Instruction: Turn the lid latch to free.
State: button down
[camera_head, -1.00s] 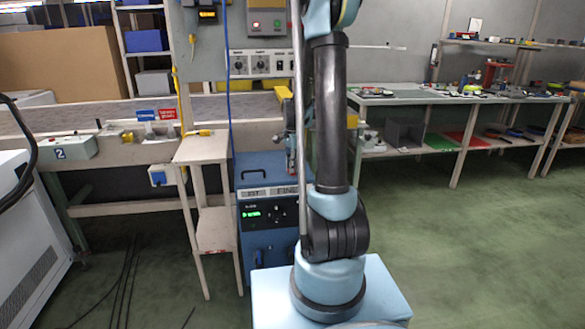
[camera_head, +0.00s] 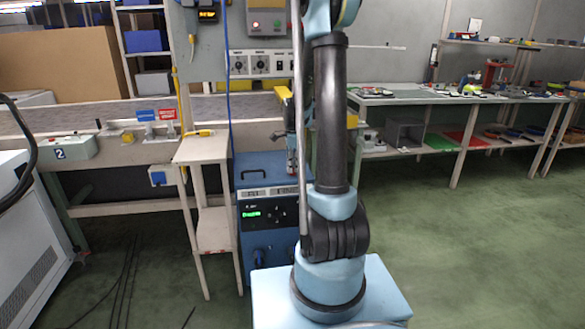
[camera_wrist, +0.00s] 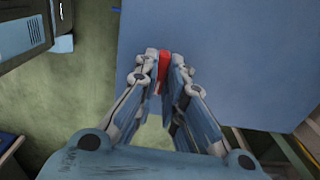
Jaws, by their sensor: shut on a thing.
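The lid latch appears as a red piece (camera_wrist: 162,66) between my fingertips in the wrist view. My gripper (camera_wrist: 164,62) is shut on it, over a broad flat blue top (camera_wrist: 225,50). In the head view a blue cabinet (camera_head: 263,205) with a black top handle and a green display stands behind my arm. My gripper (camera_head: 291,150) is small there, at the right of the cabinet's top, partly hidden by my arm. A little red shows at its tip. The fingers cover much of the latch, and I cannot read which way it is turned.
A small wooden stand (camera_head: 203,150) is close at the cabinet's left. A long workbench (camera_head: 460,97) stands at the right. The green floor at the right is clear.

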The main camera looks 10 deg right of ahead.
jog(key=shift+w+a, duration=0.1)
jog(key=shift+w, duration=0.05)
jog(key=c, duration=1.7)
grip_release()
notch_tip(320, 180, up, 12)
jog(key=shift+f, duration=0.1)
